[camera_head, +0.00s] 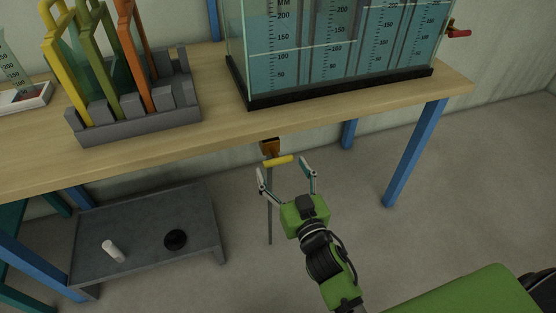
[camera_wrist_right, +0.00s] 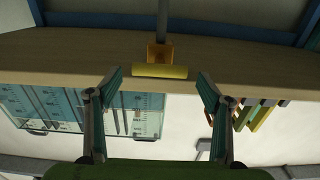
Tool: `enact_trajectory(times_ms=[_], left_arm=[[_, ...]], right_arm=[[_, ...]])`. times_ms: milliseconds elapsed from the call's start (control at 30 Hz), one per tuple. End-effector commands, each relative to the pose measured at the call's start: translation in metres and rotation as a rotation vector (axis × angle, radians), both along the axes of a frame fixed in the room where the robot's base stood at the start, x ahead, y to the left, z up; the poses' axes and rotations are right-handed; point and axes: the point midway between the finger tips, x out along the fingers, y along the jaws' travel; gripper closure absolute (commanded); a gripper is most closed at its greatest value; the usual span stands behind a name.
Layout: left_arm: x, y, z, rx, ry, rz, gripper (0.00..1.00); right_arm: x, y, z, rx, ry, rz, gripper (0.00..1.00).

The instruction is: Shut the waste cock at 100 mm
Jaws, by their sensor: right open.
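The waste cock hangs under the front edge of the bench, with a brass body (camera_head: 270,147) and a yellow lever (camera_head: 279,161). The lever lies crosswise to the thin grey pipe (camera_head: 269,210) running down below. My right gripper (camera_head: 285,167) is open, its fingers spread in front of the lever and apart from it. In the right wrist view the yellow lever (camera_wrist_right: 160,71) lies level between the fingertips, just beyond them. The glass flume (camera_head: 340,88) stands on the bench with blue water and millimetre scales; a pale line crosses near the 100 mark. My left gripper is not in view.
A grey rack (camera_head: 140,128) with yellow, green and orange frames stands on the bench (camera_head: 215,115). A low grey table (camera_head: 145,220) with a white cylinder (camera_head: 113,251) and a black round piece (camera_head: 175,240) stands beneath. A blue leg (camera_head: 415,150) is at the right.

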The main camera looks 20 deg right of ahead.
Motion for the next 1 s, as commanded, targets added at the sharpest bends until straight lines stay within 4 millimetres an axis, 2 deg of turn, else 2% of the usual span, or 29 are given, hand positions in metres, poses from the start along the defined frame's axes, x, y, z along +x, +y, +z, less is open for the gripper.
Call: enact_trajectory(times_ms=[100,300,667,800,833,1000], left_arm=[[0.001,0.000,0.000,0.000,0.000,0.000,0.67],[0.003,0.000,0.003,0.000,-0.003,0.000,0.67],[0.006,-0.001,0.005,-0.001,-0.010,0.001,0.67],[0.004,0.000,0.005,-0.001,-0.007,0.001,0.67],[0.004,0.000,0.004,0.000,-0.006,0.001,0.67],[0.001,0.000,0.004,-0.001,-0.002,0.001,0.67]], right_arm=[[0.019,0.000,0.001,-0.004,-0.002,0.001,0.28],[0.035,0.001,0.000,-0.002,0.000,0.000,0.28],[0.039,0.001,0.000,-0.001,0.001,0.000,0.28],[0.039,0.001,0.000,-0.001,0.000,0.000,0.64],[0.039,0.001,0.000,-0.001,0.000,0.000,0.67],[0.039,0.001,0.000,-0.010,0.000,0.000,0.67]])
